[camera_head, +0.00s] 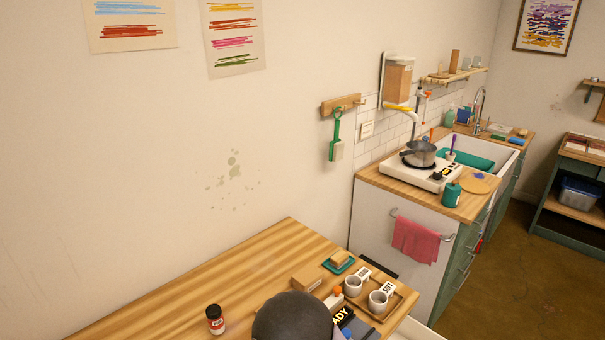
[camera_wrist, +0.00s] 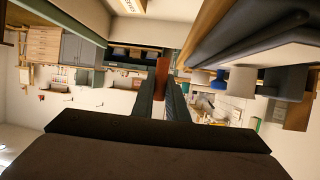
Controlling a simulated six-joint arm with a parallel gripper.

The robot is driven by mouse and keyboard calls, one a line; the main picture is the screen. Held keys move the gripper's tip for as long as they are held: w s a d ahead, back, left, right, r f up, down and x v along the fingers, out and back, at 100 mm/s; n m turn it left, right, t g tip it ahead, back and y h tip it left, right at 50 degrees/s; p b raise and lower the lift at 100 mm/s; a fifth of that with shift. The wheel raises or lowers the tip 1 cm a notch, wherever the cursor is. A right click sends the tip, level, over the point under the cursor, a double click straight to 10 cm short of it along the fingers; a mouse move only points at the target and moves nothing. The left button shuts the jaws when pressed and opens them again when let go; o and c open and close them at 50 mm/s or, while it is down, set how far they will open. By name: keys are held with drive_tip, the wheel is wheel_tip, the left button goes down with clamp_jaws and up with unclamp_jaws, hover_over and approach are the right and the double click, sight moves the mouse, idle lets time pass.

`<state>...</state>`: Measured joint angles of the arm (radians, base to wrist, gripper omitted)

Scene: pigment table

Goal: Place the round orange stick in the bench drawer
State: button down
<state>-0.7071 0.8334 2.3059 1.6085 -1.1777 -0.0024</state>
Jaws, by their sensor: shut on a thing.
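In the wrist view, the two fingers of my gripper (camera_wrist: 164,97) are shut on a reddish-orange stick (camera_wrist: 162,73). The stick's end shows beyond the fingertips; its lower part is hidden between them, and it looks dark in the shade. In the head view the fingers and stick are hidden, and a dark rounded part of my arm covers the bench's front edge. A pale edge (camera_head: 420,333) shows below the wooden bench (camera_head: 240,262) at the lower right; it may be the bench drawer, but I cannot tell clearly.
On the bench are a red-labelled jar (camera_head: 215,320), a wooden block (camera_head: 306,282), a teal dish (camera_head: 338,263) and a wooden tray (camera_head: 405,298) with two cups. A stove counter (camera_head: 420,190) stands beyond. The bench's left part is mostly clear.

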wheel_tip(320, 180, up, 13)
drive_tip(key=w+a+r+n+t+y+b, duration=0.1)
drive_tip(key=w+a+n+t+y, duration=0.15)
drive_tip(key=w+a, duration=0.4)
drive_tip(key=w+a+r+n+t+y, duration=0.15)
drive_tip(key=w+a+n+y, duration=0.25)
drive_tip(key=a, duration=0.6)
drive_tip(key=s+a+r+n+y+b, duration=0.1)
drive_tip(key=a+n+y, duration=0.4)
drive_tip(key=a, duration=0.9)
drive_tip(key=s+a+r+n+y+b, duration=0.15)
drive_tip(key=a+n+y, duration=0.4)
drive_tip(key=a, duration=0.75)
drive_tip(key=s+a+f+n+g+y+b, duration=0.3)
drive_tip(key=s+a+n+g+y, duration=0.5)
drive_tip(key=s+a, duration=0.9)
drive_tip(key=shift+s+a+f+n+g+h+p, duration=0.2)
drive_tip(key=shift+a+f+n+g+p, duration=0.25)
drive_tip(key=shift+f, duration=2.4)
drive_tip(key=shift+s+a+f+n+g+h+p, duration=0.2)
drive_tip(key=shift+f+g+p, duration=0.25)
drive_tip(key=shift+f, duration=2.4)
drive_tip(key=shift+s+a+f+n+g+h+p, duration=0.15)
drive_tip(key=shift+a+f+n+g+p, duration=0.35)
drive_tip(key=shift+f, duration=2.35)
